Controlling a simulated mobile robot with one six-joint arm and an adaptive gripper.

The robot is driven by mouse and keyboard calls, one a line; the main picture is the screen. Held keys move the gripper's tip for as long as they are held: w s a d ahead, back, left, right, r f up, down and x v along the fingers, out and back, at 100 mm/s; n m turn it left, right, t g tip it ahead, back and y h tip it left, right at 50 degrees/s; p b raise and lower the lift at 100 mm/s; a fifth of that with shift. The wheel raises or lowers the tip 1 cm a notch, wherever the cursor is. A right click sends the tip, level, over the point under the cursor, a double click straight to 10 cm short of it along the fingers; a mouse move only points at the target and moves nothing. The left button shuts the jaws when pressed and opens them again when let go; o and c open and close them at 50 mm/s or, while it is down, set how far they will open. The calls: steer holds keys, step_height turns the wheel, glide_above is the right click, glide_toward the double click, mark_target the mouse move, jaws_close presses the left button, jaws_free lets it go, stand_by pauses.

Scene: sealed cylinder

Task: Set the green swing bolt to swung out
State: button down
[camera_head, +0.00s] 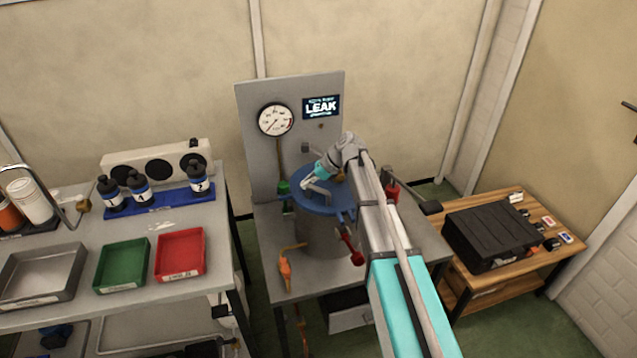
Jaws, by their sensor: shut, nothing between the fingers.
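The green swing bolt (284,188) is at the left edge of the cylinder's blue lid (325,206). It appears upright beside the rim; its exact angle is too small to tell. My gripper (307,185) is shut and empty over the left part of the lid, a little right of the green bolt. I cannot tell whether it touches the lid or the bolt. The grey cylinder (318,240) stands on a metal table, its right side partly hidden by my arm.
A red bolt (352,248) angles out from the cylinder's front, and another red part (391,193) is right of my arm. An orange valve handle (285,268) is at front left. A gauge (275,120) and a screen reading LEAK (321,107) are on the panel behind.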

mark_target(297, 191)
steer(key=shift+a+r, duration=0.1)
steer(key=shift+a, duration=1.4)
steer(key=shift+d, duration=0.3)
steer(key=shift+a, duration=0.2)
steer(key=shift+r, duration=0.1)
steer(key=shift+p, duration=0.3)
